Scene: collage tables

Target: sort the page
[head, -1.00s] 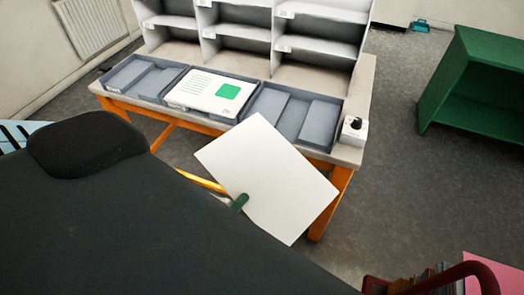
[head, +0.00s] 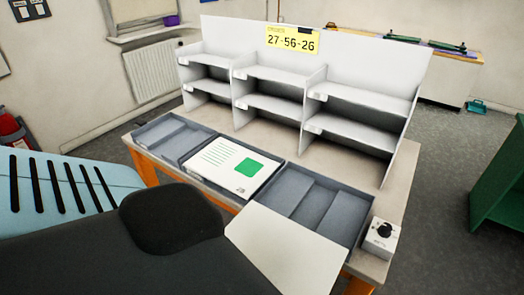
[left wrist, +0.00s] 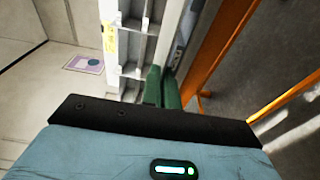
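A blank white page (head: 288,252) is at the bottom of the head view, over the front edge of the right tray (head: 318,205). The black arm pad hides part of its near side. My left gripper (left wrist: 163,88) shows in the left wrist view, its two green fingers close together, apparently shut on the thin page, seen edge-on there if at all. A sheet with a green square and text lines (head: 228,166) lies in the middle tray (head: 186,158). The left tray (head: 160,133) and the right tray look empty. My right gripper is not in view.
A white shelf unit (head: 290,75) with empty compartments stands behind the trays on the table (head: 397,190). A yellow sign reading 27-56-26 (head: 291,39) is on it. A small box with a black knob (head: 380,238) sits at the right corner. A green cabinet (head: 503,185) is further right.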

